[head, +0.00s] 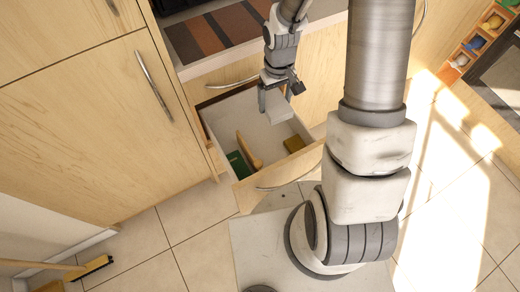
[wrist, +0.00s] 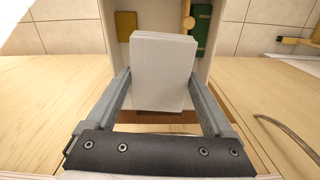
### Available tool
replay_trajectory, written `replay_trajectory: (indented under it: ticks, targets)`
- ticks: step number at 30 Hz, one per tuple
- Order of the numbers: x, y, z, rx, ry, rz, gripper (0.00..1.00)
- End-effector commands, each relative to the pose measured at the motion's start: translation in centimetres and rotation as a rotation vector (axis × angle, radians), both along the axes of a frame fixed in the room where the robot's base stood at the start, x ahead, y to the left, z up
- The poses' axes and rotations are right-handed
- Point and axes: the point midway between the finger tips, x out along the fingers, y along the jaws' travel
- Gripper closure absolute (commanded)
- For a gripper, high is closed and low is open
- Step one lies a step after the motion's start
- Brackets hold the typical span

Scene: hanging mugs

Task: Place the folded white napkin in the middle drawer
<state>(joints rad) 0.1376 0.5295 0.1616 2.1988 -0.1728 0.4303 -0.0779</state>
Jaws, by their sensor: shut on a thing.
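My gripper (head: 274,100) is shut on the folded white napkin (head: 279,110). In the wrist view the napkin (wrist: 162,72) is a pale, thick folded block standing between my gripper's two fingers (wrist: 160,88). In the head view my gripper points down over the open drawer (head: 215,130), with the napkin over its interior. How far the napkin is above the drawer's floor is hard to tell. The drawer is pulled out and its pale floor shows.
Inside the drawer lie a green item (head: 238,164), a wooden-coloured item (head: 249,151) and a yellow item (head: 293,144). A tall cabinet door (head: 85,120) stands left. The counter with a striped mat (head: 215,38) is behind. A broom head (head: 88,268) lies lower left.

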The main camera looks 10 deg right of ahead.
Motion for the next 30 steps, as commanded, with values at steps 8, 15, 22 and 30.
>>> replay_trajectory:
  ticks: [8, 15, 22, 30]
  targets:
    - [-0.9, -0.1, -9.3, -0.004, 0.000, 0.049, 0.81]
    - [-1.2, -0.3, -14.0, -0.008, -0.004, 0.069, 0.81]
    - [-1.3, -0.3, -16.1, -0.009, -0.004, 0.077, 0.81]
    - [-1.4, -0.3, -22.8, -0.010, -0.001, 0.077, 0.81]
